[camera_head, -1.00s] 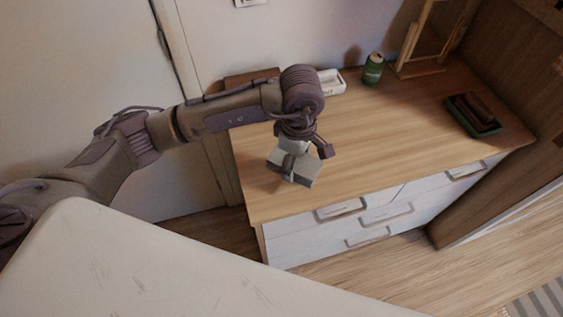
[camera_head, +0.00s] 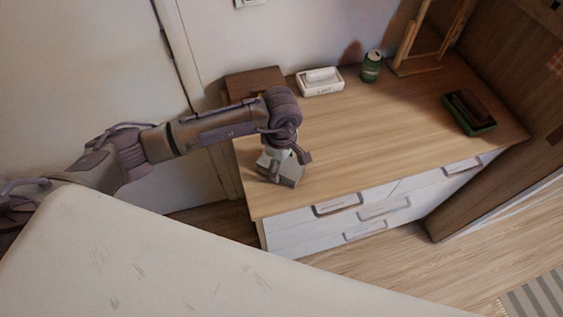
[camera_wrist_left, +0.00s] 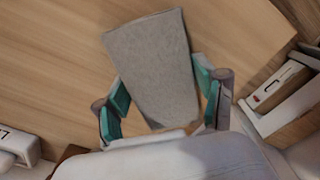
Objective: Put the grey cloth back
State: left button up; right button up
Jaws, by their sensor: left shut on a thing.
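The grey cloth (camera_head: 288,182) is a folded, flat piece at the left front part of the wooden dresser top (camera_head: 350,140). My left gripper (camera_head: 280,166) points down at it and is shut on it. In the left wrist view the cloth (camera_wrist_left: 152,62) extends away from between the green finger pads of the left gripper (camera_wrist_left: 165,108). I cannot tell whether the cloth touches the dresser top. My right gripper is not in view.
A brown box (camera_head: 255,80), a white tray (camera_head: 320,84), a green can (camera_head: 371,67) and a wooden frame (camera_head: 412,45) stand along the back. A dark green tray (camera_head: 466,120) is at right. White drawers (camera_head: 320,225) are below. The middle top is clear.

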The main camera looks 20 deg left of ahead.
pick_arm(q)
jog(key=o, duration=1.1)
jog(key=shift+r+p, duration=0.15)
jog(key=shift+p, duration=0.2)
jog(key=shift+w+r+b, duration=0.1)
jog(key=shift+r+b, duration=0.2)
notch_tip(320, 180, up, 11)
jog(key=b, duration=0.3)
jog(key=shift+r, duration=0.15)
jog(key=shift+d, duration=0.1)
